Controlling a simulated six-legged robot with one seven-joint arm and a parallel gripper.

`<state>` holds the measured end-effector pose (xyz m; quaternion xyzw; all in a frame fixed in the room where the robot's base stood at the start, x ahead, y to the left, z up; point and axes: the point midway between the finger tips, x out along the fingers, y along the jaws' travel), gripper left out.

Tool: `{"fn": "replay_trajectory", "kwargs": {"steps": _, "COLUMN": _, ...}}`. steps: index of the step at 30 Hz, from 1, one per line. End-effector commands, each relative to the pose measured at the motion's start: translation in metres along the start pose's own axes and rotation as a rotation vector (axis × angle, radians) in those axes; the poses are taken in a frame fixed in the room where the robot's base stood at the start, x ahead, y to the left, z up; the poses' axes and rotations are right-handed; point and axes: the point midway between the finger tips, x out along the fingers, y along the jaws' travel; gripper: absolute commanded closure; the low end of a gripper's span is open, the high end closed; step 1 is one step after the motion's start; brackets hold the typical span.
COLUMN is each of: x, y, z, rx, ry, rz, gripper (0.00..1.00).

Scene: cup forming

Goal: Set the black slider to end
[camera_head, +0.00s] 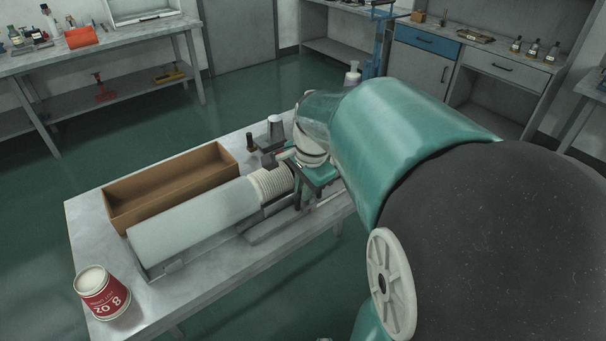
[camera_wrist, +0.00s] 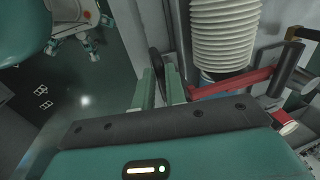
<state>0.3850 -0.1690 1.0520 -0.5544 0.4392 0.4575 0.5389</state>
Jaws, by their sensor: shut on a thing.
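The black slider (camera_wrist: 155,62) shows in the wrist view as a dark upright piece between the two green fingers of my gripper (camera_wrist: 160,84). The fingers are closed on it, and they hide its lower part. In the head view, my gripper (camera_head: 318,176) is at the right end of the bench-top machine, beside the ribbed white cup stack (camera_head: 270,183). The slider cannot be made out there, as my arm and gripper cover that area. The ribbed stack (camera_wrist: 224,32) also shows in the wrist view, right of the fingers.
A long white cylinder (camera_head: 190,222) lies along the table (camera_head: 95,205). Behind it is an open brown box (camera_head: 172,190); a red and white tub (camera_head: 102,292) stands at the near left corner. A red bar (camera_wrist: 235,80) lies close right of my fingers in the wrist view.

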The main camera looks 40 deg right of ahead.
Motion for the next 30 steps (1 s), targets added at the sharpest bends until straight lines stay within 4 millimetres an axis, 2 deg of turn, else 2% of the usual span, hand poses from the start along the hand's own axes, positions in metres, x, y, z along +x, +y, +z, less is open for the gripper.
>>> {"fn": "replay_trajectory", "kwargs": {"steps": 6, "x": -0.001, "y": -0.001, "z": 0.052, "rx": -0.005, "ry": -0.001, "rz": 0.001, "gripper": 1.0}}
{"fn": "replay_trajectory", "kwargs": {"steps": 12, "x": 0.0, "y": 0.0, "z": 0.087, "rx": -0.002, "ry": -0.001, "rz": 0.001, "gripper": 1.0}}
{"fn": "replay_trajectory", "kwargs": {"steps": 18, "x": -0.001, "y": 0.0, "z": 0.103, "rx": 0.001, "ry": 0.0, "rz": -0.001, "gripper": 1.0}}
{"fn": "replay_trajectory", "kwargs": {"steps": 29, "x": -0.001, "y": 0.001, "z": 0.105, "rx": 0.001, "ry": 0.0, "rz": -0.002, "gripper": 1.0}}
{"fn": "replay_trajectory", "kwargs": {"steps": 30, "x": -0.001, "y": 0.001, "z": 0.105, "rx": 0.001, "ry": 0.0, "rz": -0.002, "gripper": 0.81}}
